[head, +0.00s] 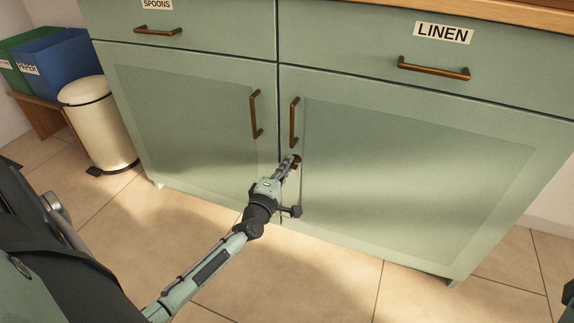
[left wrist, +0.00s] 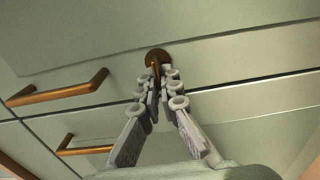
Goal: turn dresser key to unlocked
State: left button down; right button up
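The green dresser (head: 420,170) has two lower doors. A round bronze lock plate with the key (head: 297,161) sits on the right door, below its handle. In the left wrist view the round plate (left wrist: 157,57) is just beyond my fingertips, and the key's narrow bow stands out between them. My left gripper (head: 292,165) is at the lock, its fingers closed in on the key; in the left wrist view the fingertips (left wrist: 160,82) sit on both sides of it. The fingers hide part of the key, so its exact angle is hard to read. My right gripper is not in view.
Bronze bar handles (head: 294,122) and (head: 256,114) stand out from the doors above the lock. Drawers labelled SPOONS and LINEN (head: 444,33) are above. A cream bin (head: 97,125) and blue box (head: 55,70) stand at left. The tiled floor (head: 330,275) in front is clear.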

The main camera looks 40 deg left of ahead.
pick_arm(q)
jog(key=shift+d+f, duration=0.15)
jog(key=shift+d, duration=0.25)
jog(key=c, duration=1.7)
grip_release()
jog(key=shift+w, duration=0.1)
jog(key=shift+c, duration=0.2)
jog(key=shift+a, duration=0.15)
jog(key=v, duration=1.2)
